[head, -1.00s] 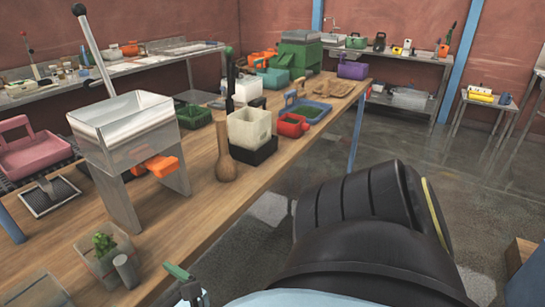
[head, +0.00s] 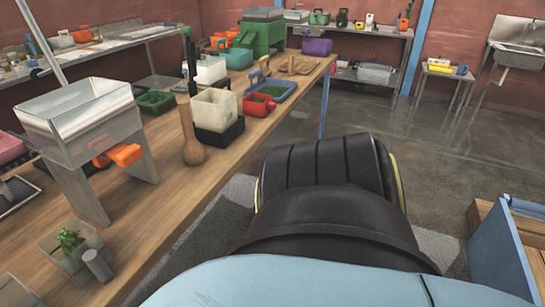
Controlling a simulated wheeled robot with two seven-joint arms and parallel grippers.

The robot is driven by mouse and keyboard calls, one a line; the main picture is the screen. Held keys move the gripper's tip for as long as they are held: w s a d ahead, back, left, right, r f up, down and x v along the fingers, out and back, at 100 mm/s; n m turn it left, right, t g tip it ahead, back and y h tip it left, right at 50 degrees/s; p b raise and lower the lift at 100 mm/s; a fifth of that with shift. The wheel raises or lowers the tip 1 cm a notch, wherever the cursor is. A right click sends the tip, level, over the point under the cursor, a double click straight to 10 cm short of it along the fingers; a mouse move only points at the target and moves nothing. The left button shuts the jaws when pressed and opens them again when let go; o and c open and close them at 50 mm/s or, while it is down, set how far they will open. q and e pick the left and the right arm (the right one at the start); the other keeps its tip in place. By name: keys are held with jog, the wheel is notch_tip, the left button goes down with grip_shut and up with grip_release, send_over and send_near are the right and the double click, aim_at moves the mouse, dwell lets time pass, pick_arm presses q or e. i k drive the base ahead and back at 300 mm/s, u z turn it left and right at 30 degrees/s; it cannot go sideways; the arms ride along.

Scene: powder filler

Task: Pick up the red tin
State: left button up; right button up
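A red tin (head: 259,105) sits on the long wooden workbench (head: 215,178), near its right edge. It is open at the top and looks empty or dark inside. It is beside a cream square container on a black base (head: 216,115) and in front of a blue tray (head: 271,91). Neither of my grippers is in view. A black and light-blue part of my own body fills the bottom centre, to the right of the bench.
A metal hopper on legs (head: 84,120) and a wooden pestle-like tool (head: 192,140) stand on the near bench. A blue-sided wooden cabinet (head: 500,250) stands at the lower right. The floor (head: 425,155) beyond the bench's right side is open.

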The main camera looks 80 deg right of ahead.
aim_at(254, 104)
jog(key=z, duration=2.5)
